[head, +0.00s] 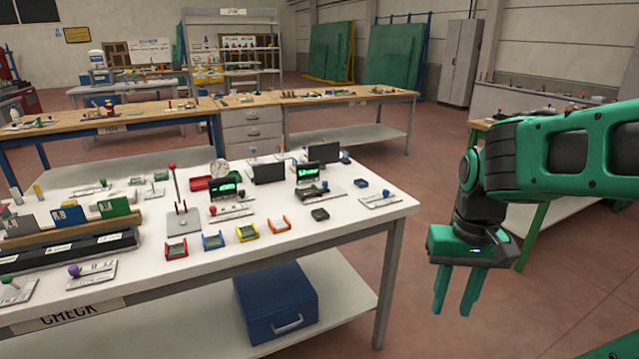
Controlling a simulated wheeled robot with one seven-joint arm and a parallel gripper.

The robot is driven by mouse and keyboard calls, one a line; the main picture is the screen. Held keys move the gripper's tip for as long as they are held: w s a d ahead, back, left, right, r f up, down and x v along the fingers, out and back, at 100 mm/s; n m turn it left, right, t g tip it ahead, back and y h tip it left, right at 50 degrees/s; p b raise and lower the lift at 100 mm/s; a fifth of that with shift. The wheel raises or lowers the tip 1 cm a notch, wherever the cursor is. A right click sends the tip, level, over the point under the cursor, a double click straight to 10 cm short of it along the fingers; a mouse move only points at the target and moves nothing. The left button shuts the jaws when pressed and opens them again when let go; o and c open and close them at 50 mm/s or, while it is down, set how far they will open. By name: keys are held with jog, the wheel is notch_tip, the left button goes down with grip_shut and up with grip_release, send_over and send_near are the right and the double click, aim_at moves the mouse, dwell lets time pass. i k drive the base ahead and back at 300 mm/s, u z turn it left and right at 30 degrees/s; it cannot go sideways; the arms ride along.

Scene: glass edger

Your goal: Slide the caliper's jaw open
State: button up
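My gripper (453,303) hangs at the right, past the right edge of the white table, with its two green fingers pointing down. The fingers are apart with nothing between them. I cannot single out the caliper with certainty. Several small pale plates with coloured knobs lie on the white table (345,218), among them one with a blue knob (378,201) near the right edge and one with a purple knob (95,272) at the front left. They are too small to tell whether one is a caliper or how its jaw stands.
Wooden benches (340,95) stand behind. Red floor (430,130) is open between the tables.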

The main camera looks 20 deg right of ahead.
aim_at(325, 182)
jog(key=u, duration=0.05)
jog(key=i, duration=1)
jog(key=z, duration=0.05)
